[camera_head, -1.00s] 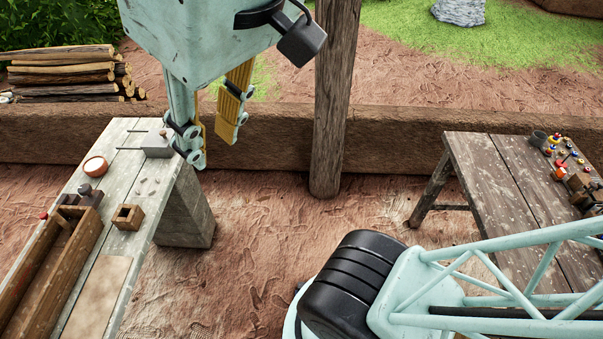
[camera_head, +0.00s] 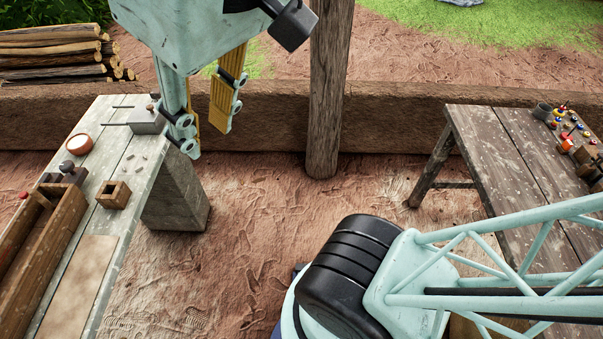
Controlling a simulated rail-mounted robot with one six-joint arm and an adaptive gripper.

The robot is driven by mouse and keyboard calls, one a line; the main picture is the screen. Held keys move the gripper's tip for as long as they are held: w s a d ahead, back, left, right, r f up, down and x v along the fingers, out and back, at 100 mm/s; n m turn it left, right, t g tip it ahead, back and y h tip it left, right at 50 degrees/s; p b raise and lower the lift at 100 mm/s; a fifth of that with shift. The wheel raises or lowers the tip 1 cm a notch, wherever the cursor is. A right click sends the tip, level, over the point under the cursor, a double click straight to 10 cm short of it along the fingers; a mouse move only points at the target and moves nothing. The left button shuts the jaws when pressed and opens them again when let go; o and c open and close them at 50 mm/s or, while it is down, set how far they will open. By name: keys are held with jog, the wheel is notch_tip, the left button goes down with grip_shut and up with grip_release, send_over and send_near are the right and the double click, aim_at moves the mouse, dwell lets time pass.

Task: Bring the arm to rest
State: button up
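My gripper (camera_head: 211,138) hangs from the top of the view, fingers pointing down, with yellow pads on the inner faces. Its two fingers stand apart with a clear gap and nothing between them. It shows in front of the right edge of the left workbench (camera_head: 118,170), near a grey metal block with rods (camera_head: 147,121); I cannot tell its exact height. My pale green lattice arm link and black joint fill the lower right.
The left bench holds a wooden trough (camera_head: 42,255), a terracotta bowl (camera_head: 79,143), a small wooden box (camera_head: 114,194) and a board (camera_head: 78,285). A right table (camera_head: 500,170) carries small colourful items. A wooden post (camera_head: 328,90) and low mud wall (camera_head: 270,129) stand behind.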

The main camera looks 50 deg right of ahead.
jog(key=f, duration=0.1)
jog(key=s+f+b, duration=0.1)
jog(key=f, duration=0.1)
jog(key=shift+f, duration=0.1)
dwell(0.5)
jog(key=shift+r+p, duration=0.85)
jog(key=shift+r, duration=0.1)
jog(key=shift+f, duration=0.1)
notch_tip(320, 180, down, 15)
jog(key=b, duration=1.5)
jog(key=shift+d, duration=0.1)
notch_tip(320, 180, up, 16)
jog(key=p, duration=1.5)
jog(key=shift+p, duration=0.35)
